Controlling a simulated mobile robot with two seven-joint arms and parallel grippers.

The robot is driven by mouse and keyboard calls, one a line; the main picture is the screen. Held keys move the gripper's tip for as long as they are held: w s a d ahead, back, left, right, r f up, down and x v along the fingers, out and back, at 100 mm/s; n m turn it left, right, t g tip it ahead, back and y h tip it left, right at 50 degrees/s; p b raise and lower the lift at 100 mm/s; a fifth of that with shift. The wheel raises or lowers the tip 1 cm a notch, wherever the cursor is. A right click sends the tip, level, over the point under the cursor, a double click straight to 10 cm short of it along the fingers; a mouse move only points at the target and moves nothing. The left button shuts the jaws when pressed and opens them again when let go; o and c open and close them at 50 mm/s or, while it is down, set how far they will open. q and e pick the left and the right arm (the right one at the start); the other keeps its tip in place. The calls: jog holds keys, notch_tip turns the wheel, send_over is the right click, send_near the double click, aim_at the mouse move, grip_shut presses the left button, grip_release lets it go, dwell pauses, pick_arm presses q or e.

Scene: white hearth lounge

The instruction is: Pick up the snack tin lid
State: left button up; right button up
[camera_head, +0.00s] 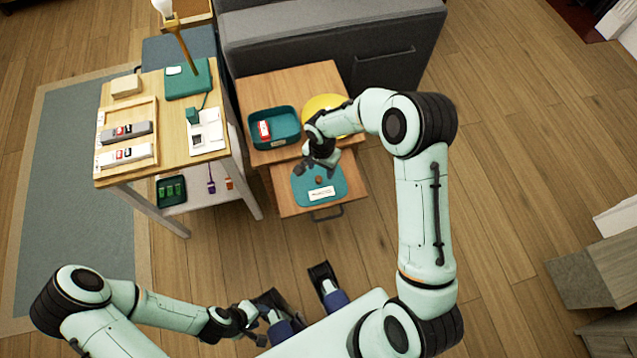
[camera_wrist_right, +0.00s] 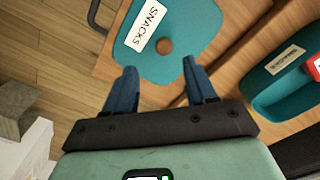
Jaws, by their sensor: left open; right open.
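The snack tin lid (camera_head: 340,182) is a teal rounded panel with a brown knob and a white label. It lies at the pulled-out drawer of the small wooden table. In the right wrist view the lid (camera_wrist_right: 192,25) reads "SNACKS", and its knob (camera_wrist_right: 164,46) sits just beyond the fingertips, between their lines. My right gripper (camera_head: 318,168) is over the lid's far part in the head view. In its wrist view this gripper (camera_wrist_right: 159,66) is open and empty, its blue fingers apart. My left gripper (camera_head: 262,322) is open, low in the head view, far from the lid.
A teal open bin (camera_head: 275,142) with a red item and a yellow round thing (camera_head: 325,103) stand on the small table (camera_head: 290,82). A taller table (camera_head: 142,87) with a lamp and trays is at left. A grey sofa (camera_head: 330,40) is behind.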

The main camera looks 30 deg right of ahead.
aim_at(319, 178)
jog(key=f, duration=0.6)
jog(key=shift+w+a+f+b, duration=0.2)
jog(key=shift+a+b, duration=0.1)
jog(key=shift+b, duration=0.05)
jog(key=shift+c, duration=0.3)
grip_shut()
